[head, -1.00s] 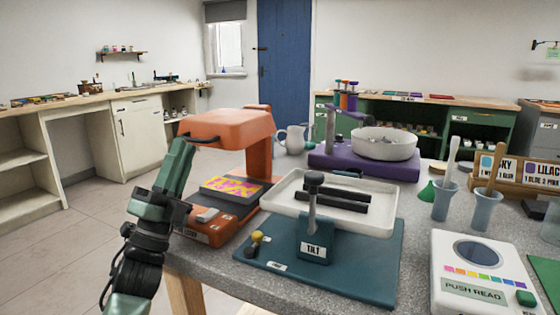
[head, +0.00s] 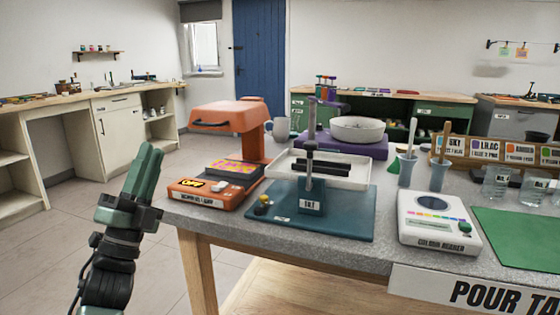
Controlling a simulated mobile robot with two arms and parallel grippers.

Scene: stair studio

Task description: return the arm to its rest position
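My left gripper (head: 149,152), with green fingers on a dark wrist, points up at the left of the head view. Its fingers lie side by side with no clear gap, and nothing shows between them. It is in front of the open floor, left of the table and apart from the orange press (head: 228,117). The press has its top raised over a dark bed with a yellow and pink print (head: 232,170). My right gripper is not in view.
The grey table (head: 385,246) holds a tilting white tray (head: 362,180) on a teal base, a colour reader (head: 436,222), a white bowl (head: 358,129) and several cups. A cream counter (head: 120,130) stands at the back left. The floor (head: 60,235) between is clear.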

